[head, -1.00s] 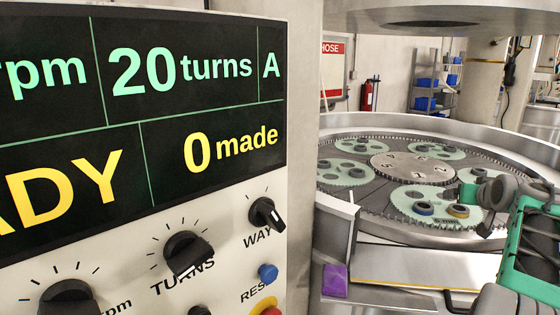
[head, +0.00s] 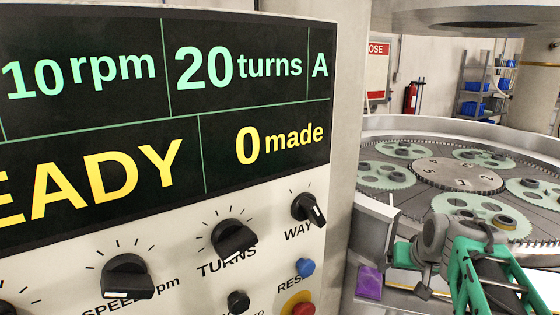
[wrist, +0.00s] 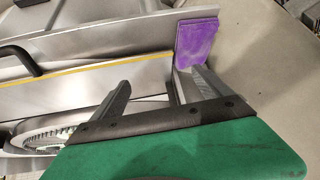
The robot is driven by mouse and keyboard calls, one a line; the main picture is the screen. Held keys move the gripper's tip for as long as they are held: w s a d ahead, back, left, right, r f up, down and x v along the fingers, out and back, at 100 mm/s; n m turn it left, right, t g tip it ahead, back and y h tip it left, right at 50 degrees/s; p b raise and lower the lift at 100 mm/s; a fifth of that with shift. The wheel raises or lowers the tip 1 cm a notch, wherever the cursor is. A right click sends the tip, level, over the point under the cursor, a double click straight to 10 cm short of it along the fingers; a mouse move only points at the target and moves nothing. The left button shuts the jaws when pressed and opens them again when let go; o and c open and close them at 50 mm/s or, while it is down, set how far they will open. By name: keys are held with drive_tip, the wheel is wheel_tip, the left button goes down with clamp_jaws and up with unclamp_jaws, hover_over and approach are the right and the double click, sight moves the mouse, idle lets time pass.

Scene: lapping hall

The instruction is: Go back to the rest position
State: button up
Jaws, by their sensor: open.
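My gripper (wrist: 150,92) is open in the wrist view, with its two dark fingers apart and nothing between them. Its green body fills the bottom of that view. In the head view my green and grey arm reaches in at the lower right, with the gripper in front of the lapping machine's rim. A purple piece (wrist: 197,42) lies just beyond the right finger in the wrist view; it also shows in the head view (head: 370,282). I cannot tell whether the finger touches it.
A control panel (head: 330,150) with a display and knobs fills the left. The display reads 10 rpm, 20 turns, 0 made. Behind my arm is the machine's round plate (head: 430,200) with green geared carriers. A fire extinguisher (head: 410,98) and a shelf (head: 475,90) stand behind.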

drive_tip(key=s+a+f+n+g+y, duration=0.1)
drive_tip(key=s+a+f+n+g, duration=0.15)
drive_tip(key=s+a+f, duration=0.6)
drive_tip(key=s+a+f+n+g, duration=0.1)
drive_tip(key=s+a+f+g, duration=0.3)
drive_tip(key=s+a, duration=0.7)
drive_tip(key=f+t+b, duration=0.1)
drive_tip(key=b, duration=0.1)
drive_tip(key=w+d+f+b, duration=0.1)
drive_tip(key=f+b, duration=0.1)
drive_tip(key=b, duration=0.1)
drive_tip(key=w+f+t+b, duration=0.1)
drive_tip(key=b, duration=0.1)
drive_tip(key=shift+d+f+m+t+b, duration=0.25)
drive_tip(key=shift+d+f+t+b, duration=0.1)
drive_tip(key=shift+d+f+b, duration=0.05)
